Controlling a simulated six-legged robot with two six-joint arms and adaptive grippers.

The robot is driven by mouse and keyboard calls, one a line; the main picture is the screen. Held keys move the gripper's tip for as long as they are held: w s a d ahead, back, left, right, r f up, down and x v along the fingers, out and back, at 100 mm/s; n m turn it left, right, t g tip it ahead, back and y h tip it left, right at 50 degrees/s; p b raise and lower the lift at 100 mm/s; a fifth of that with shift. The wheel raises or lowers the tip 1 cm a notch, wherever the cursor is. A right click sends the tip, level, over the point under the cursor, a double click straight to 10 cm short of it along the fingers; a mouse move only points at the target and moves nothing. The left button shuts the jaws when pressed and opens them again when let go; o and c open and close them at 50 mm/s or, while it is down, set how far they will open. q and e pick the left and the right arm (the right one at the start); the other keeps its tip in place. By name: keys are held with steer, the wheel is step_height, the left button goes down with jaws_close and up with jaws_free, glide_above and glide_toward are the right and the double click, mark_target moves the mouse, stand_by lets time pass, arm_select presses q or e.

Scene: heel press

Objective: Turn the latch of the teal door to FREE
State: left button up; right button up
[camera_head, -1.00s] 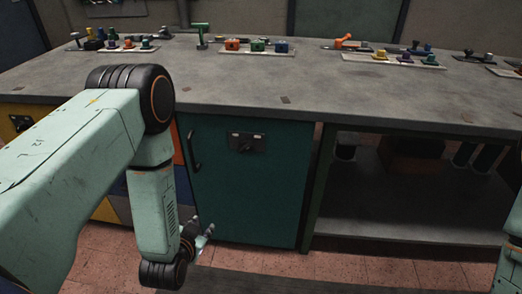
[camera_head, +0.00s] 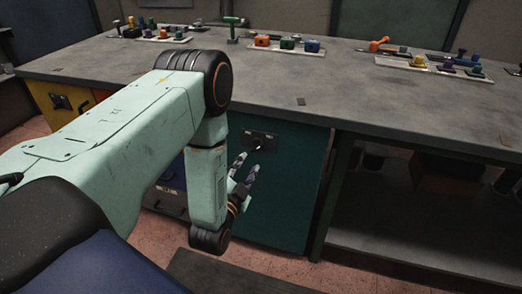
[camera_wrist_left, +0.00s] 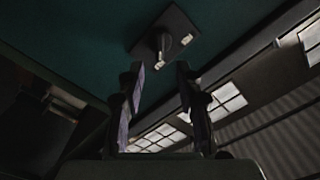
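The teal door (camera_head: 285,205) closes the front of the bench, partly hidden behind my left arm. Its latch (camera_head: 257,146) is a small knob on a dark plate near the door's top edge. In the left wrist view the latch (camera_wrist_left: 160,44) sits on its plate just beyond the fingertips. My left gripper (camera_head: 246,169) is open and empty, pointing up toward the latch from below. In the left wrist view its two fingers (camera_wrist_left: 160,75) stand apart with the latch between and beyond them. I cannot read the plate's markings. My right gripper is not in view.
The worktop (camera_head: 340,90) carries several trays of coloured blocks and fittings along its back. A yellow door (camera_head: 62,108) is at the left, and open shelving (camera_head: 400,235) is right of the teal door. Brick-coloured floor lies in front.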

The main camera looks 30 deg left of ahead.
mark_target(256, 148)
arm_select(q)
steer(key=b+x, duration=0.2)
steer(key=x, duration=0.4)
steer(key=shift+w+a, duration=0.15)
steer(key=shift+w, duration=0.6)
steer(key=shift+c, duration=0.3)
jaws_close()
